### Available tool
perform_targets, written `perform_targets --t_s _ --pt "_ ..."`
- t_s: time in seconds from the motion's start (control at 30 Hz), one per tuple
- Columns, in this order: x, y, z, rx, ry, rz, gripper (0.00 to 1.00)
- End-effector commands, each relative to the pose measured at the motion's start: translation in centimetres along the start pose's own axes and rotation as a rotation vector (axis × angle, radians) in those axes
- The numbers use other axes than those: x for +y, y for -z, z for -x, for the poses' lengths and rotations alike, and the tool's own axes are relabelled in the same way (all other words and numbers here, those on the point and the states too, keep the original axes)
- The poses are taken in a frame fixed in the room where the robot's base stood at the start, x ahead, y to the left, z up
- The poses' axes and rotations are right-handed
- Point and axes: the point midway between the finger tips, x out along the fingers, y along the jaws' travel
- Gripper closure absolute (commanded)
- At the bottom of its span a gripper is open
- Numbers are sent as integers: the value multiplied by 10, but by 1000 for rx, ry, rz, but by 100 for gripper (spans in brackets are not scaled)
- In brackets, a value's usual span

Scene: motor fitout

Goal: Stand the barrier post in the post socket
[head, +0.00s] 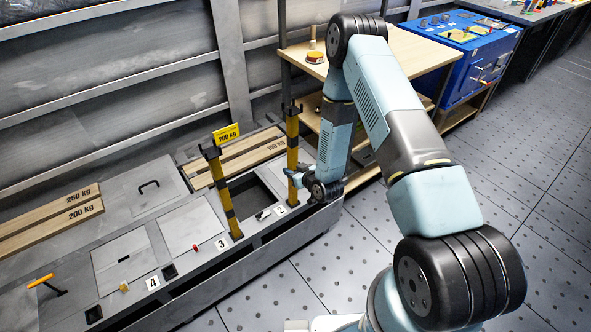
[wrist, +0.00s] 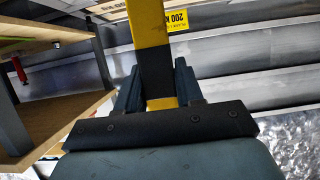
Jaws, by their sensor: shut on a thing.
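My gripper (head: 297,177) is shut on a yellow and black barrier post (head: 292,140) on the right side of the grey deck. In the wrist view the post (wrist: 152,50) passes between the two fingers (wrist: 157,88). The post is close to upright, with a dark fork at its top. Its lower end is near the plate marked 2 (head: 280,210); I cannot tell whether it is inside a socket. A second, similar post (head: 226,195) stands by the plate marked 3 (head: 221,244). A dark square socket (head: 170,271) shows near the plate marked 4 (head: 153,283).
Planks (head: 240,156) with a yellow 200 kg sign (head: 227,133) lie behind the posts. An open dark recess (head: 250,195) lies between the posts. A wooden shelf table (head: 410,55) stands close behind my arm, with a blue cabinet (head: 470,50) farther right. The floor in front is clear.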

Motion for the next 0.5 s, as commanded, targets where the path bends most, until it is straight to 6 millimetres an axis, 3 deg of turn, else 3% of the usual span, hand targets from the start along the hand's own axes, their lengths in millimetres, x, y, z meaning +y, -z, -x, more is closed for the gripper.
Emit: perform_targets --t_s 0.5 --pt "0 -10 -5 2 0 0 100"
